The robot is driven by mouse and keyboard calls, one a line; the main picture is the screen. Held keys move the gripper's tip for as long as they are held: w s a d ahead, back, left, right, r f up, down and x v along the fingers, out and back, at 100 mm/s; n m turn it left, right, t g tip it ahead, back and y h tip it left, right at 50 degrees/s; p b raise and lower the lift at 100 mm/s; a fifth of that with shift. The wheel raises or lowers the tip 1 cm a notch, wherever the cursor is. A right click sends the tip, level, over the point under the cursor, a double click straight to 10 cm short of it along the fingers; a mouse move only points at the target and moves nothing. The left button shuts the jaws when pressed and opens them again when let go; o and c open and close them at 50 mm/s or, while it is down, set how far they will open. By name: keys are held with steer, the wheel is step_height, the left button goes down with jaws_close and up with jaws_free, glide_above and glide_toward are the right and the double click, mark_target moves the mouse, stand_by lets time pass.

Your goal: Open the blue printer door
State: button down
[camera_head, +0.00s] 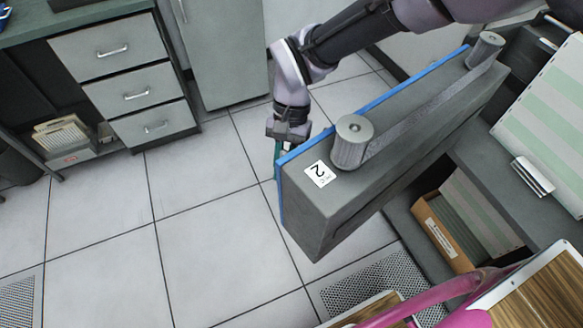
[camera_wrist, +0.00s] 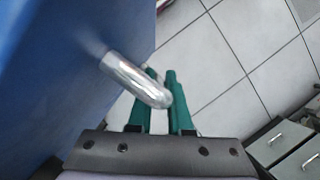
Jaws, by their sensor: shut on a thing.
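The blue printer door (camera_head: 300,205) stands swung out from the printer body at right in the head view. Its thick grey inner side faces up and towards me, with a label marked 2 and two rollers with a ribbon between them. Its blue outer face (camera_wrist: 60,75) fills the left of the wrist view. A curved metal handle (camera_wrist: 128,76) sticks out from that face. My gripper (camera_wrist: 161,76) has green fingers shut on the handle. In the head view my gripper (camera_head: 279,156) is at the door's near left end, partly hidden by it.
The printer holds green-striped paper (camera_head: 545,115), and an open box (camera_head: 440,230) sits in its lower part. A grey drawer cabinet (camera_head: 120,75) stands at the far left. A pink object (camera_head: 430,300) is at the lower right. The tiled floor (camera_head: 205,225) left of the door is clear.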

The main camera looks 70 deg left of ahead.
steer(key=shift+a, duration=0.25)
steer(key=c, duration=0.8)
jaws_free()
steer(key=shift+c, duration=0.2)
steer(key=v, duration=1)
steer(key=shift+w+r, duration=0.15)
steer(key=shift+r, duration=0.2)
steer(key=shift+a, duration=0.15)
